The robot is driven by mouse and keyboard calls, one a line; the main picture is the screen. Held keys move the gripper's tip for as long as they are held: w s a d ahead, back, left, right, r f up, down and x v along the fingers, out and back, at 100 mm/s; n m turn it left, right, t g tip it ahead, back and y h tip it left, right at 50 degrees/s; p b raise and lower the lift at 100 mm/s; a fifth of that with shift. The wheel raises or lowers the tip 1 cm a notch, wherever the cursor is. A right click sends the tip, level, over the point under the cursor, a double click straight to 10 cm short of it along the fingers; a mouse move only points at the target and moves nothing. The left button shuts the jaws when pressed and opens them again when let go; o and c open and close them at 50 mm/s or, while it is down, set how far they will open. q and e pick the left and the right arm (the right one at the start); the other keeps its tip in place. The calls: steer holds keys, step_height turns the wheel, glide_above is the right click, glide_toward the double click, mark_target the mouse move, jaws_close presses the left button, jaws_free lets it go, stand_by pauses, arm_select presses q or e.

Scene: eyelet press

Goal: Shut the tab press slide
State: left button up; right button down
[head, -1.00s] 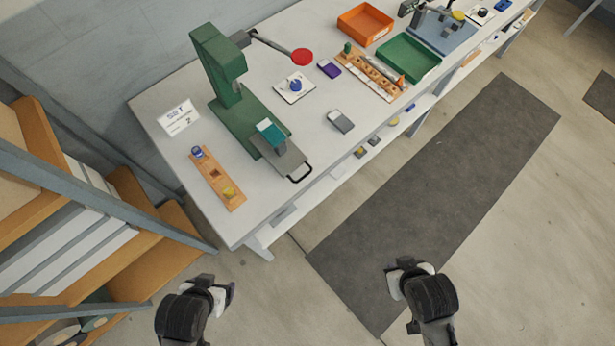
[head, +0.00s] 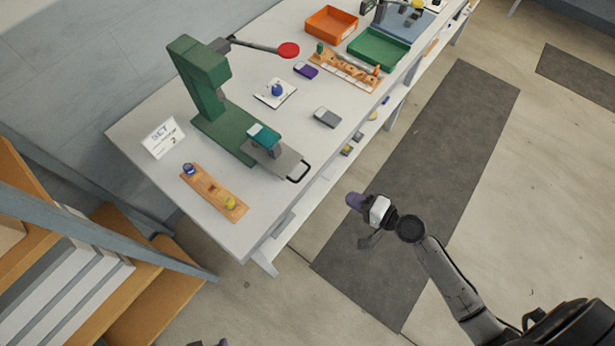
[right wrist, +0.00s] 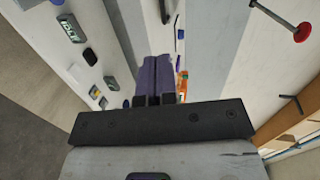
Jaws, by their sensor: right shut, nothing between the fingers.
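The green tab press (head: 205,85) stands at the near end of the white table. Its grey metal slide (head: 284,163) sticks out of the base toward the table's front edge, with a black loop handle (head: 299,173) at its end. A teal block (head: 263,136) sits on the slide's inner part, in front of the press column. My right gripper (head: 355,201) is shut and empty, out over the floor mat, apart from the handle. Its purple fingers show together in the right wrist view (right wrist: 158,78). Only a sliver of my left gripper (head: 221,343) shows at the bottom edge.
A lever with a red knob (head: 288,50) reaches right from the press. A wooden strip (head: 212,190) with blue and yellow pieces lies left of the slide, a grey block (head: 327,117) to its right. Orange (head: 335,23) and green (head: 379,46) trays stand farther off.

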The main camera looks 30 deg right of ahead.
steer(key=shift+m, duration=0.4)
steer(key=x, duration=1.4)
steer(key=shift+w+d+r+p, duration=0.2)
steer(key=shift+w+d+p, duration=0.05)
steer(key=shift+d+p, duration=0.1)
